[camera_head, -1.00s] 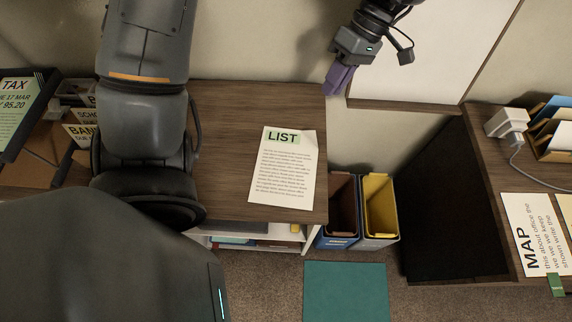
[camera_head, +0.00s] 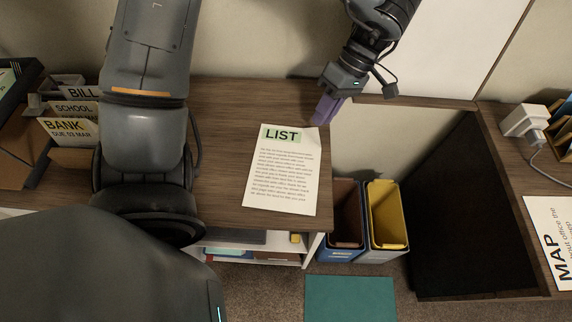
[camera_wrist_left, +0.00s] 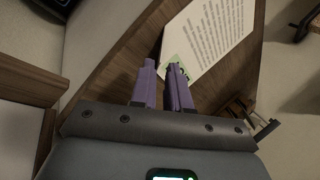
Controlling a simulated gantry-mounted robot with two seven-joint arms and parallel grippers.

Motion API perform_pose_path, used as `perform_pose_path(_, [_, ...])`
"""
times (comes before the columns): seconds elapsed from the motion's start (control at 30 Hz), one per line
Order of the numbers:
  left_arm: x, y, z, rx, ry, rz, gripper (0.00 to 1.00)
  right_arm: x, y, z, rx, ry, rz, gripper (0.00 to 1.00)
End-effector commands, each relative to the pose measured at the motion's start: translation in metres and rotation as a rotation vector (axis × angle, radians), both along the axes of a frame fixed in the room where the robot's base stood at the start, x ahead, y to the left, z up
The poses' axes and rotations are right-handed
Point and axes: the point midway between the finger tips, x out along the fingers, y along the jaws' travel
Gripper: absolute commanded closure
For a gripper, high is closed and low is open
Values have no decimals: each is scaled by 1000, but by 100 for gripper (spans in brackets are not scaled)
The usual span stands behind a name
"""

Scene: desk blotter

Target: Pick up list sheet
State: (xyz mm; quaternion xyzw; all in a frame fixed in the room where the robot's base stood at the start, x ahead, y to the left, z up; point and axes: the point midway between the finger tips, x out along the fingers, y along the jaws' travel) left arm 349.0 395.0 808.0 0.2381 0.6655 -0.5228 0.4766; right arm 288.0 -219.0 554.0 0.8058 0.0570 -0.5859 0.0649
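The list sheet (camera_head: 281,175) is white with a green "LIST" title and lies flat on the brown desk in the head view. Its top edge and text show in the left wrist view (camera_wrist_left: 215,35). My left gripper (camera_head: 325,110), with purple fingers, is above the desk's right edge, just beyond the sheet's upper right corner. In the left wrist view my left gripper (camera_wrist_left: 162,72) has a gap between its fingers, with nothing held. The right finger overlaps part of the green title. My right gripper is not in view.
Sorted mail bins labelled BILL, SCHOOL and BANK (camera_head: 68,130) stand left. A blue bin (camera_head: 343,254) and a yellow-lined bin (camera_head: 385,215) stand on the floor right of the desk. A MAP sheet (camera_head: 549,240) lies on the right-hand desk. Bare desk (camera_head: 240,100) lies behind the list sheet.

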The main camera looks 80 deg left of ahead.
Motion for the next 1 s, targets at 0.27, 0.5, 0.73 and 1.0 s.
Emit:
perform_pose_path(0.27, [-13, -6, -29, 0, -1, 0, 84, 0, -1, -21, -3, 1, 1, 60])
perform_pose_path(0.5, [-14, -6, -28, 1, -1, 1, 86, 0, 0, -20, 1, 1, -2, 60])
perform_pose_path(0.73, [-14, -6, -28, 0, -1, 0, 100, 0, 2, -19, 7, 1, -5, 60])
perform_pose_path(1.0, [-14, -6, -28, 1, 0, 0, 100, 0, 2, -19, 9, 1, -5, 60])
